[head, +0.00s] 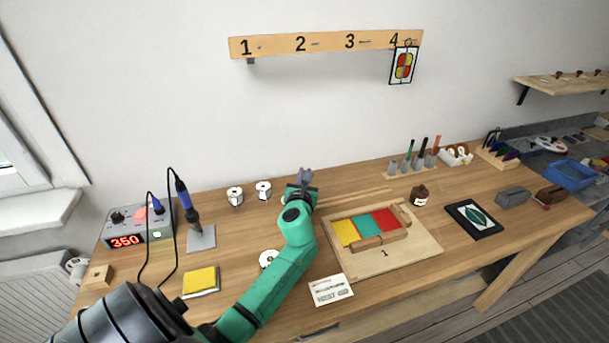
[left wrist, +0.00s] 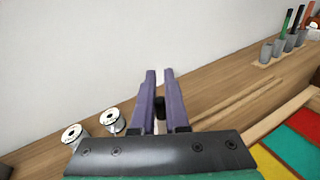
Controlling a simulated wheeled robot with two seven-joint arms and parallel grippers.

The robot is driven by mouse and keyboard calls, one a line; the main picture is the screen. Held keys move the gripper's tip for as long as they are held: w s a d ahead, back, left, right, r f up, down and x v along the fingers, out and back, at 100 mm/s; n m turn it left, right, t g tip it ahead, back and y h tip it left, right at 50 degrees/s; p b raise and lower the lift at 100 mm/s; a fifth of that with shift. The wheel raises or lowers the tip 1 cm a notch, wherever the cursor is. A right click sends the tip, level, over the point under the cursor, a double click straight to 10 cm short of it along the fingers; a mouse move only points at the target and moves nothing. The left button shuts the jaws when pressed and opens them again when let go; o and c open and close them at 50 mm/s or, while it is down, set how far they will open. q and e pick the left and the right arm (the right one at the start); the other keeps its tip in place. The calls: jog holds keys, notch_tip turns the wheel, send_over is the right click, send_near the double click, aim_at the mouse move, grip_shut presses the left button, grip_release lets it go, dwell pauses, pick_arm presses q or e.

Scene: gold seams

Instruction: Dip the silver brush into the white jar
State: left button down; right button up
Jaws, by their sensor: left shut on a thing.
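My left gripper (head: 304,177) is raised over the back middle of the workbench, its fingers pointing away from me. In the left wrist view its purple fingers (left wrist: 160,85) are nearly together on a thin thing, mostly hidden between them; it is most likely the silver brush, but I cannot see its bristles. A row of grey cups (head: 405,166) at the back right holds green, black and red handles; the leftmost cup (left wrist: 267,53) looks empty. I cannot make out for certain which thing is the white jar. My right gripper is out of view.
Two white-topped spools (head: 235,197) (head: 263,191) stand left of the gripper. A wooden board with coloured panes (head: 395,256) lies right of my arm, a brown jar (head: 419,196) behind it. A soldering station (head: 135,228) stands at the left.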

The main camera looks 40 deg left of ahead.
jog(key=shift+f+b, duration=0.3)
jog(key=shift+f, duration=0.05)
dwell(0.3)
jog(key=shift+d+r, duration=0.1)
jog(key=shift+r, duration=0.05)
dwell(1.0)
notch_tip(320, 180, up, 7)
jog(key=p, duration=0.7)
